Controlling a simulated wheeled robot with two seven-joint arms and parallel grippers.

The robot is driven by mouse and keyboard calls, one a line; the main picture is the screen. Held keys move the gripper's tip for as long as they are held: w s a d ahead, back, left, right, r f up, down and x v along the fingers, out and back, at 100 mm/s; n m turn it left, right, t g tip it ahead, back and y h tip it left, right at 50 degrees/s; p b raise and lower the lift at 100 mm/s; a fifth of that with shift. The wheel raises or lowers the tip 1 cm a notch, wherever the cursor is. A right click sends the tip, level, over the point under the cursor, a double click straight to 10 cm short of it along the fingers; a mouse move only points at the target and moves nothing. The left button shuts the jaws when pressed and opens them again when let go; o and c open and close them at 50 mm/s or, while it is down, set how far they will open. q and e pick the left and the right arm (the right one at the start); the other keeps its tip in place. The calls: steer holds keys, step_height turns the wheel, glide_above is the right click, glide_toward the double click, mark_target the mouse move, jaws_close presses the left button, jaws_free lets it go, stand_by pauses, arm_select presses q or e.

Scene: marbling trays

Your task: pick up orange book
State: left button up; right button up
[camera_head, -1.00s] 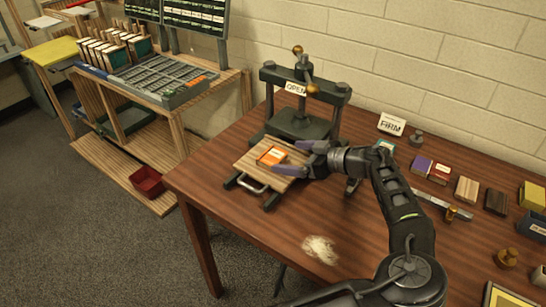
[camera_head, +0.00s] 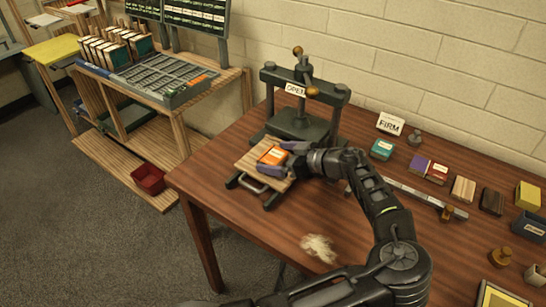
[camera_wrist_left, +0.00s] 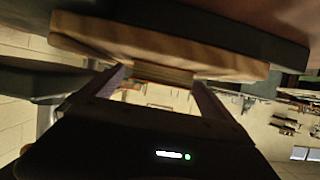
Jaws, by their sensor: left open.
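The orange book (camera_head: 272,155) lies on the wooden board (camera_head: 247,161) in front of the press, at the table's left end. It has a pale label on its cover. My left gripper (camera_head: 278,161) is open, with one finger at the book's far side and the other at its near side. I cannot tell whether the fingers touch it. In the left wrist view, the two fingers (camera_wrist_left: 158,88) stand apart below the board's edge (camera_wrist_left: 160,48), with a pale block-like edge between them. My right gripper is not in view.
The dark press (camera_head: 300,125) with an "OPEN" sign stands behind the board. A teal book (camera_head: 382,149), a "FIRM" sign (camera_head: 390,124) and several small blocks stand to the right. A pale tuft (camera_head: 319,248) lies on the front of the table (camera_head: 240,212).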

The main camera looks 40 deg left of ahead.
mark_target(277, 157)
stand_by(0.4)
arm_select(q)
steer(key=c, duration=1.5)
steer(key=shift+r, duration=0.1)
step_height(277, 157, up, 9)
steer(key=shift+f+b, duration=0.15)
steer(key=shift+b, duration=1.05)
steer(key=shift+r, duration=0.6)
